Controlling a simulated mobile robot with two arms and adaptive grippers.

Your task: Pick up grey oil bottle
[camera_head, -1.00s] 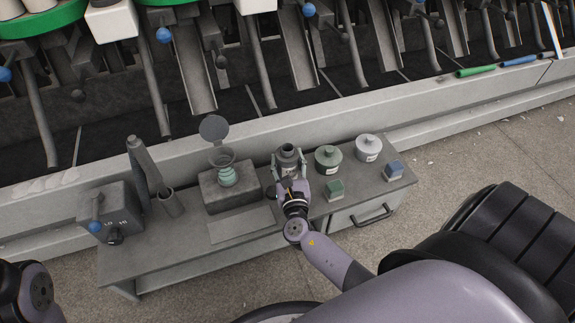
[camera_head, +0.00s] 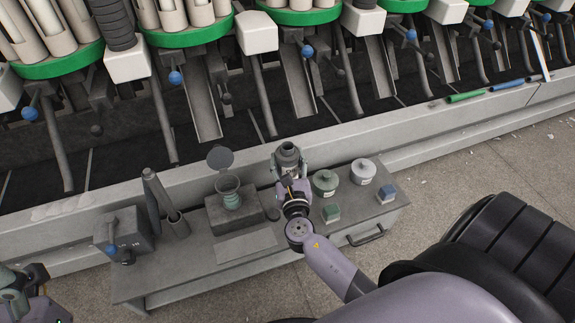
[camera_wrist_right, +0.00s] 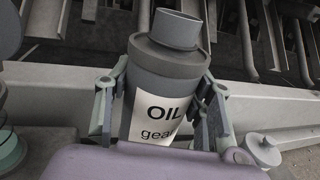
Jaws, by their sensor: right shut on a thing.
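The grey oil bottle (camera_head: 288,154) is in my right gripper (camera_head: 290,168), above the back of the low bench. In the right wrist view the bottle (camera_wrist_right: 165,80) stands nearly upright, a little tilted in the picture, with a white label reading "OIL" and "gea", the rest cut off. The fingers of the right gripper (camera_wrist_right: 163,100) press on both its sides. Its lower end is hidden behind the gripper body. My left gripper (camera_head: 28,295) is at the lower left edge of the head view, away from the bench; its fingertips are not clear.
The winder's ledge (camera_head: 100,200) runs behind.

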